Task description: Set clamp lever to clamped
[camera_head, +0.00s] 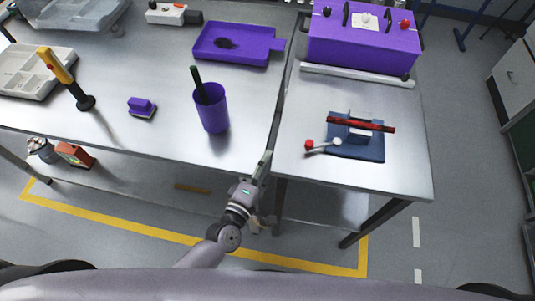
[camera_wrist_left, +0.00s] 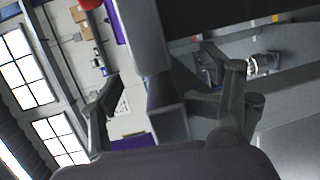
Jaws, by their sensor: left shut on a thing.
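The clamp fixture (camera_head: 370,151) is a blue base on the right table with a red bar (camera_head: 350,121) across it. Its clamp lever (camera_head: 323,149) is a light arm with a red knob (camera_head: 309,144), pointing left from the base. My left gripper (camera_head: 262,168) is at the tables' front edge by the gap, left of and nearer than the lever, and apart from it. In the left wrist view a grey bar (camera_wrist_left: 151,50) lies between the fingers, and the gripper is shut on it. I cannot tell what the bar belongs to. My right gripper is not in view.
A purple cup (camera_head: 212,112), a purple tray (camera_head: 232,52), a small purple block (camera_head: 142,107) and a yellow-handled tool (camera_head: 59,70) are on the left table. A purple box (camera_head: 363,44) stands behind the fixture. The right table's front is clear.

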